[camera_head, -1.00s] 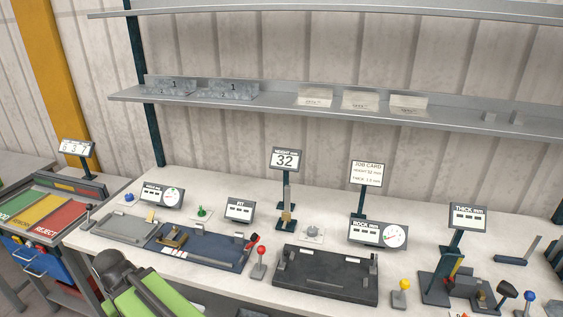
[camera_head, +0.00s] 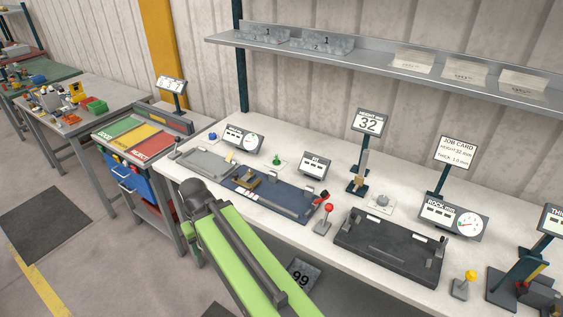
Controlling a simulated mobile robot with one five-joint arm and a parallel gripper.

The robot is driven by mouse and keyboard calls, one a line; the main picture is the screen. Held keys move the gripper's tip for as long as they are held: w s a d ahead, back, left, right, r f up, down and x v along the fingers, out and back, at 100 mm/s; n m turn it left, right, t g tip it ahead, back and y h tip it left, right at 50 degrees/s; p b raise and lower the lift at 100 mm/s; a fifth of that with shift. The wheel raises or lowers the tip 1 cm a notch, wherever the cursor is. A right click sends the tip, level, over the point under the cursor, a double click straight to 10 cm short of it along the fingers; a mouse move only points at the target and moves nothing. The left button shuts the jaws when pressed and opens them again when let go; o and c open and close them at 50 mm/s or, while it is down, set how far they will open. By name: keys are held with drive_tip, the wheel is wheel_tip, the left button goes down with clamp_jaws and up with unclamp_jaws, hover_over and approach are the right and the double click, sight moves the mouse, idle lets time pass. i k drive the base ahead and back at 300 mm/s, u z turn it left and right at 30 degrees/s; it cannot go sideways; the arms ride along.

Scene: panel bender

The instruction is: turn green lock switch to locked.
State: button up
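A small green knob on a pale base (camera_head: 277,161) stands on the white bench, behind the blue fixture plate and left of a small tilted display. It looks like the green lock switch, but it is too small for me to read its position. My green and dark arm (camera_head: 235,250) reaches up from the bottom of the picture, in front of the bench. My gripper cannot be made out at the arm's end, so its fingers are not shown. The knob is apart from my arm.
A blue knob (camera_head: 213,136), a red-topped lever (camera_head: 325,218) and a yellow-topped lever (camera_head: 465,283) stand on the bench. The blue fixture plate (camera_head: 290,200) and black fixture plate (camera_head: 390,250) lie near its front edge. A sorting station (camera_head: 145,140) stands left; floor there is open.

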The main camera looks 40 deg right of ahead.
sight(276, 162)
drive_tip(key=u, duration=0.4)
drive_tip(key=k, duration=1.1)
drive_tip(key=z, duration=0.2)
drive_tip(key=i, duration=1.65)
drive_tip(key=u, duration=0.5)
